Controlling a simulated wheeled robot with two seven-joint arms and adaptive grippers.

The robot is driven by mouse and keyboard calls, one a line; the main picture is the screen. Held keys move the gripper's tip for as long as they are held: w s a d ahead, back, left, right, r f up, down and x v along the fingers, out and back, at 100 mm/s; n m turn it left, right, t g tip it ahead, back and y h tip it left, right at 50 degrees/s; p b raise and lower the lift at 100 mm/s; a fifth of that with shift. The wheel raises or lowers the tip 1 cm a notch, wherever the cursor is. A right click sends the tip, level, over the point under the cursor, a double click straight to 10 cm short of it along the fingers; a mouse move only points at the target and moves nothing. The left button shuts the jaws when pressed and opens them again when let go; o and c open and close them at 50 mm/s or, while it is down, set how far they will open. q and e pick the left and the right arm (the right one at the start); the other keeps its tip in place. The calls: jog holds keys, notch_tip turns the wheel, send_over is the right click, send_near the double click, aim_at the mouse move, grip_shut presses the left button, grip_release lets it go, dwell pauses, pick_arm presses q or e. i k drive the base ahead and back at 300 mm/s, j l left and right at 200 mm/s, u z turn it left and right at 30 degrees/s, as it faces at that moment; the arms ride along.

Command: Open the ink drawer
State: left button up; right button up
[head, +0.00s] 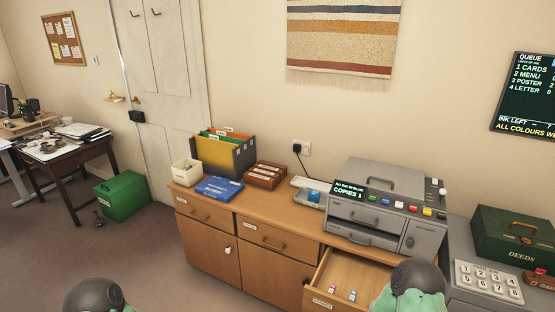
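An open drawer (346,268) is pulled out of the wooden sideboard (262,213) below the printer, at the bottom of the head view. A small red-and-white item (332,289) and a small blue-and-white item (352,296) lie inside it. Its front label (323,303) is too small to read. My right gripper (412,296) is at the drawer's right side and hides part of it; contact and its fingertips cannot be made out. My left gripper (95,297) is at the bottom left, away from the sideboard, mostly cut off by the frame edge.
Two other drawers, the left (205,214) and middle (272,239), are closed. The printer (385,210), a file box (224,152) and a blue box (219,188) stand on top. A green deed box (513,238) and keypad (488,281) are at right.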

aim_at(382, 220)
jog(key=i+l+z, duration=0.1)
jog(key=z, duration=0.25)
jog(key=i+z, duration=0.2)
jog(key=z, duration=0.15)
jog(key=i+l+z, duration=0.1)
jog(key=z, duration=0.25)
